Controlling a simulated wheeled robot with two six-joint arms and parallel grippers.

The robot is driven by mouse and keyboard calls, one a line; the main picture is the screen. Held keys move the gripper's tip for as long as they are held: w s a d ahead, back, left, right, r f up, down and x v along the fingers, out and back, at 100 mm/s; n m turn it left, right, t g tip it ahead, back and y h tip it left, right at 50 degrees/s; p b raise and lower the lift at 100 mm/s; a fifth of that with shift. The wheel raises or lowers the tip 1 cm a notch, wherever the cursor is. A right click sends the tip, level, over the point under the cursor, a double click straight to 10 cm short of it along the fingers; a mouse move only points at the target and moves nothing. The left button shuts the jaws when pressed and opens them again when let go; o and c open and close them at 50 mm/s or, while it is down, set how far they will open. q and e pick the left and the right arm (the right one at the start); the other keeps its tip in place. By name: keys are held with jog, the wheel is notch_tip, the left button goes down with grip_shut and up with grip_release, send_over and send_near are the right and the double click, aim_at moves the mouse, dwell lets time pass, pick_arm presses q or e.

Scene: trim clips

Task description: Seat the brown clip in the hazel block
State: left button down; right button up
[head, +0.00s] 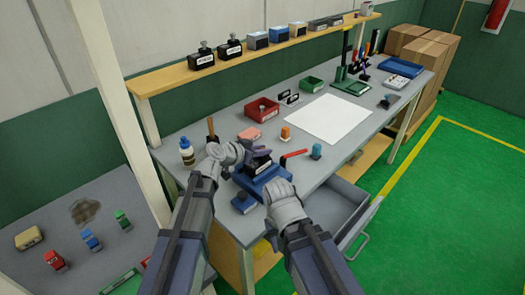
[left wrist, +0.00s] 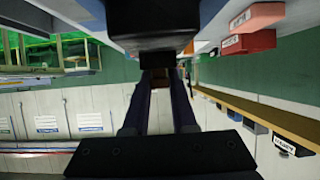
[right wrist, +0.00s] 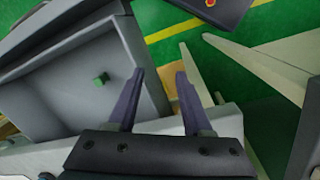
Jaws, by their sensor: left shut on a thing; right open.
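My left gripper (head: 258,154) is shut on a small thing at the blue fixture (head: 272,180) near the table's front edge. In the left wrist view the fingers (left wrist: 160,82) close on a dark brownish piece, which I take for the brown clip; most of it is hidden. A dark block (left wrist: 153,28) is right by the fingertips there; whether it is the hazel block, and whether the clip touches it, I cannot tell. My right gripper (right wrist: 158,85) is open and empty, over the front edge by the open drawer.
A white bottle (head: 187,152), a red bin (head: 262,111), an orange piece (head: 285,133), a teal piece (head: 316,152) and a red-handled tool (head: 293,157) surround the fixture. A white sheet (head: 328,119) lies flat.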

pick_arm(q)
jog(key=c, duration=0.8)
grip_release()
jog(key=shift+s+f, duration=0.55)
jog(key=shift+f, duration=0.1)
jog(key=shift+o, duration=0.4)
jog(key=shift+w+r+g+p, duration=0.2)
jog(key=shift+r+g+p, duration=0.1)
jog(key=shift+r+p, duration=0.45)
jog(key=p+v, duration=0.3)
jog(key=v, duration=0.3)
jog(key=shift+a+f, duration=0.15)
jog(key=shift+s+a+r, duration=0.25)
jog(key=shift+a, duration=0.1)
